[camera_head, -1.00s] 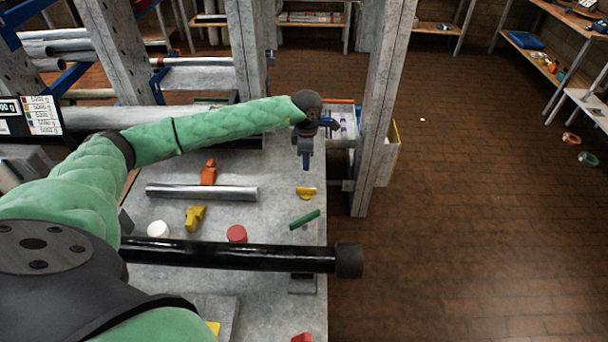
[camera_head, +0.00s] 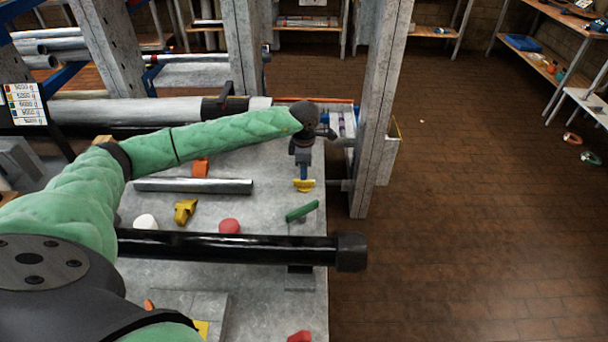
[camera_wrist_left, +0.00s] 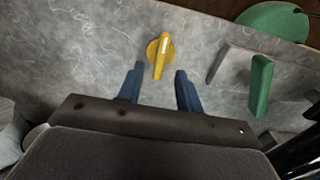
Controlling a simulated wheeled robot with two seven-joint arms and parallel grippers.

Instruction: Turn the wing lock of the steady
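A yellow wing-shaped piece on a round yellow base (camera_wrist_left: 160,55) sits on the grey table top; it also shows in the head view (camera_head: 304,186). I take it for the wing lock, though the frames do not confirm this. My left gripper (camera_head: 304,174) points down just above it. In the left wrist view the blue fingers (camera_wrist_left: 159,82) are open and empty, with the yellow wing between and slightly beyond their tips. No contact shows. A green bar (camera_head: 302,211) stands beside it on a grey bracket (camera_wrist_left: 228,65). My right gripper is out of view.
A black tube (camera_head: 240,246) crosses the table in front of the green bar. A silver rod (camera_head: 195,186), a small yellow part (camera_head: 185,210) and a red cap (camera_head: 229,226) lie to the left. A grey post (camera_head: 378,110) rises close on the right.

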